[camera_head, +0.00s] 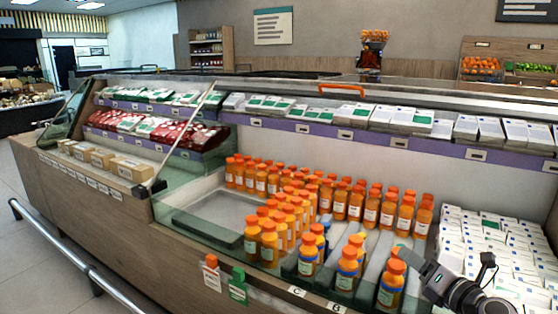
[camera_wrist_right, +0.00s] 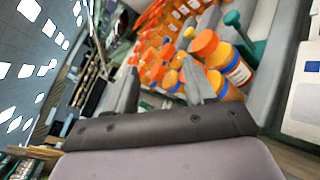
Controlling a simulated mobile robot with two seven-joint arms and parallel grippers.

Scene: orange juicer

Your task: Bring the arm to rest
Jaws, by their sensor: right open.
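My right gripper (camera_head: 410,264) is at the lower right of the head view, by the front row of orange juice bottles (camera_head: 391,285). In the right wrist view its two fingers (camera_wrist_right: 160,78) stand apart, with nothing held between them. Several orange bottles with orange caps (camera_wrist_right: 230,62) show beyond and to the right of the fingers. I cannot tell whether the gripper touches a bottle. My left gripper is not in view.
The bottles stand in a display case with a glass front edge. White cartons (camera_head: 480,240) fill its right side. A bare tray area (camera_head: 215,220) lies to the left. A purple-edged shelf (camera_head: 330,130) with packages runs above. A metal rail (camera_head: 60,262) runs along the floor.

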